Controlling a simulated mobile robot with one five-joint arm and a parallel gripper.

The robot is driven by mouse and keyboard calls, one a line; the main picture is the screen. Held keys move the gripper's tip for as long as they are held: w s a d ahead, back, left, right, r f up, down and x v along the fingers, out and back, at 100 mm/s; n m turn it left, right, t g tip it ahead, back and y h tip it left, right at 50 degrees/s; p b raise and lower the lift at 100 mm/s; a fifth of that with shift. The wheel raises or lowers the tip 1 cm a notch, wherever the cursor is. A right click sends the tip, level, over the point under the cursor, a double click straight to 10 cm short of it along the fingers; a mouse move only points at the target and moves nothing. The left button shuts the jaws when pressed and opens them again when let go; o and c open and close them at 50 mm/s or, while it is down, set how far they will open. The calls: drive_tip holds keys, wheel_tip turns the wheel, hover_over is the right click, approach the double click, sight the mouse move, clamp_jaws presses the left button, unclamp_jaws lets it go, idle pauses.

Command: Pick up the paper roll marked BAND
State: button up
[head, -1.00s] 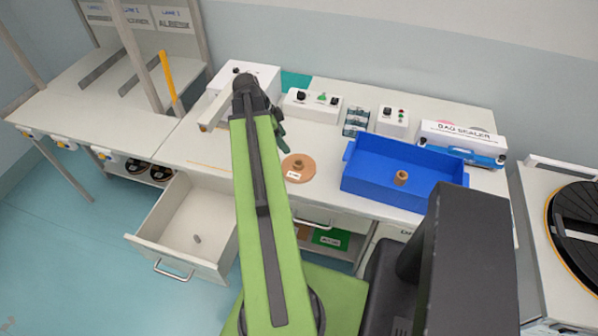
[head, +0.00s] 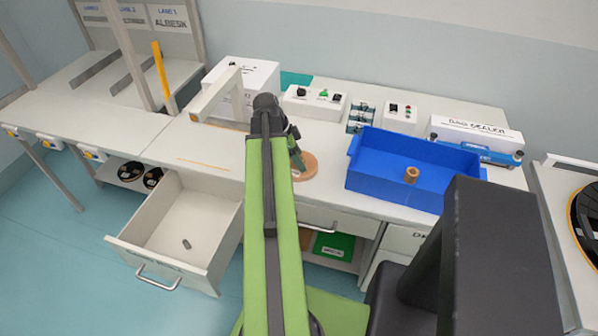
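A brown disc-shaped roll (head: 308,166) lies flat on the white bench. It is partly hidden behind my arm and gripper, and its label cannot be seen now.
An open drawer (head: 150,239) with a small grey object (head: 186,243) juts out at left. A bag sealer (head: 476,137), a white control box (head: 315,101) and small green-and-dark items (head: 360,119) stand along the back of the bench. A yellow post (head: 163,80) rises at left.

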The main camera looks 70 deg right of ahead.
drive_tip(key=shift+r, duration=0.1)
clamp_jaws()
idle(0.3)
drive_tip(key=shift+r, duration=0.1)
wheel_tip(320, 180, up, 10)
drive_tip(key=p, duration=1)
